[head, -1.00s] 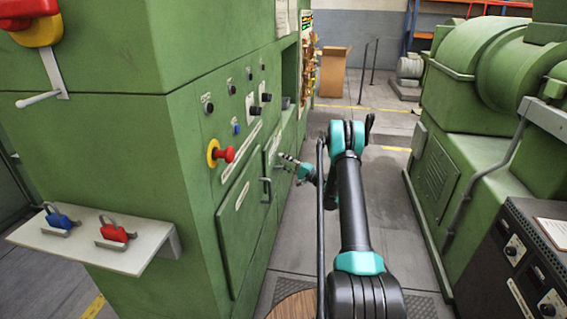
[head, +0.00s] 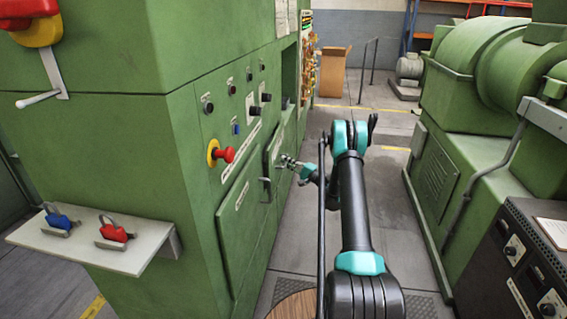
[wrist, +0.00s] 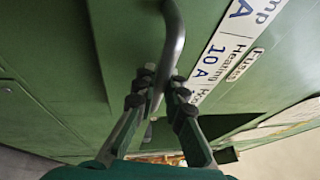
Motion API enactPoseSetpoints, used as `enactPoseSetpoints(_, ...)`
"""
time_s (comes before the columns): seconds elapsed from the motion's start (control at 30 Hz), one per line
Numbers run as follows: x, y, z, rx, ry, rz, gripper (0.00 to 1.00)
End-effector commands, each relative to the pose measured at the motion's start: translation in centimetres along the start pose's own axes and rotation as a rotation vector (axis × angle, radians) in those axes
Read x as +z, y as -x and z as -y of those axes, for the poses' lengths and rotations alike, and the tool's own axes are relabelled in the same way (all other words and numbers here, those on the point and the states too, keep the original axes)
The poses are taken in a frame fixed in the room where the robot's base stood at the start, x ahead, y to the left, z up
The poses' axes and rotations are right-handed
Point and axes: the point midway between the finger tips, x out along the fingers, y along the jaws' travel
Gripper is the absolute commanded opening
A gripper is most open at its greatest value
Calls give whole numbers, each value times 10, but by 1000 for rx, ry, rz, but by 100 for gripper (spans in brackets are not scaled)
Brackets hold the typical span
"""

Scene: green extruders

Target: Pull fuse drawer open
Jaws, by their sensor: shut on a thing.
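The fuse drawer (head: 272,155) is a green front on the side of the large green cabinet, with a white label strip. In the wrist view its front (wrist: 130,45) fills the upper part, and the label strip (wrist: 228,50) reads "Fuses", "Heating" and "10 A". A curved grey bar handle (wrist: 173,45) stands out from it. My gripper (wrist: 160,92) is shut on this handle, with a finger on each side of the bar. In the head view my gripper (head: 288,162) is small, at the drawer's front. How far the drawer stands out cannot be told.
A larger green door (head: 238,225) with its own handle (head: 266,190) lies nearer. A red emergency button (head: 226,155) and several knobs sit above. Green machinery (head: 470,130) bounds the right side. The floor aisle (head: 390,180) between is clear.

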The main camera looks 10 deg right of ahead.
Motion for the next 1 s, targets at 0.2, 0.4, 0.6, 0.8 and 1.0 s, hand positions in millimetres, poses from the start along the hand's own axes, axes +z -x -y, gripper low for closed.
enactPoseSetpoints(0.2, -18, 40, 8, 1, 2, -6, 0)
enactPoseSetpoints(0.4, -38, 88, 17, 1, 1, -7, 0)
enactPoseSetpoints(0.6, -55, 131, 26, 1, 1, -5, 0)
enactPoseSetpoints(0.8, -68, 164, 32, 1, 0, -4, 0)
enactPoseSetpoints(1.0, -76, 182, 36, 1, 0, -2, 0)
